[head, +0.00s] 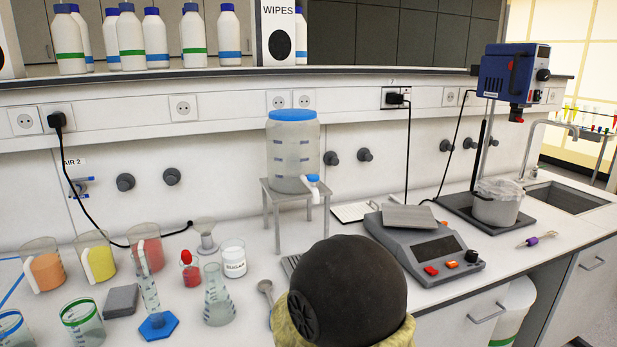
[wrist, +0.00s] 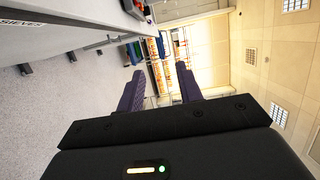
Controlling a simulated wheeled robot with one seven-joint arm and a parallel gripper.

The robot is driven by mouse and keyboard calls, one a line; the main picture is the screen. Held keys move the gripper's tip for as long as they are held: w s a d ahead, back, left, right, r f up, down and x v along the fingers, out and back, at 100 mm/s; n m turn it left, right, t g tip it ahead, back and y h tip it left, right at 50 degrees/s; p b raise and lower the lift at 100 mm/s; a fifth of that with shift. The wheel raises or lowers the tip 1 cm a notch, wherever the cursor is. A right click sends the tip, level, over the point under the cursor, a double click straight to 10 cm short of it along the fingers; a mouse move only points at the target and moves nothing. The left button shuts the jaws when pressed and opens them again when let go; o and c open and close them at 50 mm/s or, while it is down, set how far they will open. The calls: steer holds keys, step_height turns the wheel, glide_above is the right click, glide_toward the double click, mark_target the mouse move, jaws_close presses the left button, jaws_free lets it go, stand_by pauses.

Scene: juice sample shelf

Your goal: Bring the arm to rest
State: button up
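My gripper (wrist: 159,84) shows in the wrist view with its two dark ribbed fingers apart and nothing between them. It is open and empty, pointing into the open room toward distant bright shelving. The wrist picture is turned on its side. In the head view the gripper does not show. A dark rounded part of my arm stands low in the middle and hides a piece of the bench (head: 255,222) front. Whether the arm is still cannot be told.
Left on the bench stand beakers of orange (head: 45,270), yellow (head: 97,262) and red liquid (head: 147,254), a flask (head: 217,299) and a sugar jar (head: 233,262). A dispenser (head: 293,155) stands behind, a scale (head: 425,250) and mixer (head: 508,78) to the right.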

steer(key=w+a+f+n+g+y, duration=0.1)
steer(key=w+a+f+n+y, duration=0.15)
steer(key=n+y, duration=0.55)
steer(key=w+a+f+n+y, duration=0.1)
steer(key=w+f+n+y, duration=0.1)
steer(key=f+n+y, duration=0.5)
steer(key=s+d+r+n+g, duration=0.1)
steer(key=s+d+n+g, duration=0.25)
steer(key=s+n, duration=0.35)
steer(key=s+d+n+g, duration=0.2)
steer(key=s+n+g, duration=0.2)
steer(key=s+n, duration=0.3)
step_height(320, 180, up, 16)
steer(key=p, duration=1.5)
steer(key=shift+w+p, duration=0.15)
steer(key=shift+p, duration=0.25)
steer(key=shift+w+f+t, duration=0.1)
steer(key=shift+w+t, duration=0.05)
steer(key=shift+t, duration=0.1)
steer(key=shift+s+a, duration=0.2)
